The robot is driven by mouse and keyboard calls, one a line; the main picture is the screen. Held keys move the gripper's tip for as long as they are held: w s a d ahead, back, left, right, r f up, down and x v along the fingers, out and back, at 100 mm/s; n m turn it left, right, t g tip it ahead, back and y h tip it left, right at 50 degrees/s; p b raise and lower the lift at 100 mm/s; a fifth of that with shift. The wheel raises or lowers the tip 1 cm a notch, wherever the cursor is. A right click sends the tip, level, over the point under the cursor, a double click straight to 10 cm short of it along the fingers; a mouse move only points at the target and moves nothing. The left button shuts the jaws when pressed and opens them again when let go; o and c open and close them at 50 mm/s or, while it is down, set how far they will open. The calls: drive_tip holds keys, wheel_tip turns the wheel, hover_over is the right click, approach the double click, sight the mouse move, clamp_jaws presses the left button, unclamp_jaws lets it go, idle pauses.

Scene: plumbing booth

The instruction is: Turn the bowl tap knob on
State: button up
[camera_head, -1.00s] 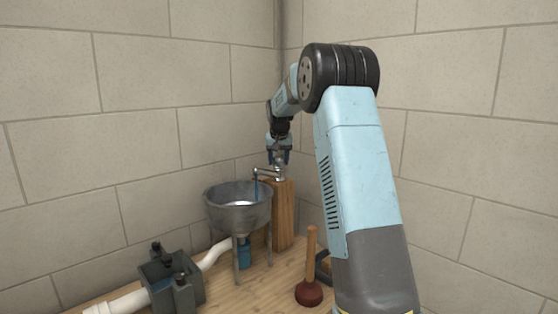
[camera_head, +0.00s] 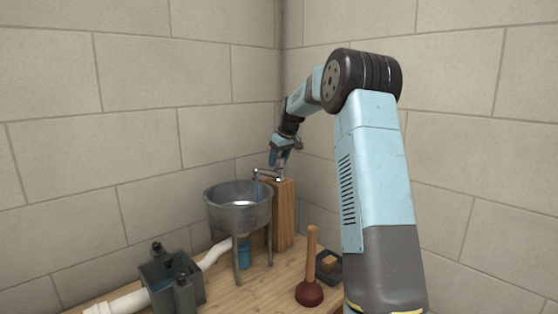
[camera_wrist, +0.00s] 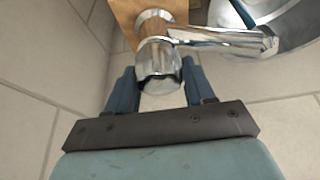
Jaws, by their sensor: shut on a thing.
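The metal tap (camera_head: 266,170) stands on a wooden post (camera_head: 284,215), its spout over the grey bowl (camera_head: 238,214). A thin blue stream of water (camera_head: 257,189) hangs from the spout into the bowl. My gripper (camera_head: 279,164) is at the tap's knob end, tilted, coming from the upper right. In the wrist view the shiny faceted knob (camera_wrist: 160,68) sits between the two blue fingers of my gripper (camera_wrist: 158,80), which is shut on it. The spout (camera_wrist: 225,41) runs right from the knob toward the bowl. The finger contact faces are partly hidden.
A plunger (camera_head: 310,270) stands in front on the wooden floor, with a dark box (camera_head: 328,265) beside it. A dark pump-like unit (camera_head: 171,280) and white pipe (camera_head: 214,254) lie at lower left. Block walls close in behind the tap.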

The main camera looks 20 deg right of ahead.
drive_tip(key=shift+w+r, duration=0.1)
idle(0.3)
drive_tip(key=o, duration=1)
drive_tip(key=v, duration=1.3)
drive_tip(key=shift+d+r, duration=0.1)
drive_tip(key=shift+r, duration=0.15)
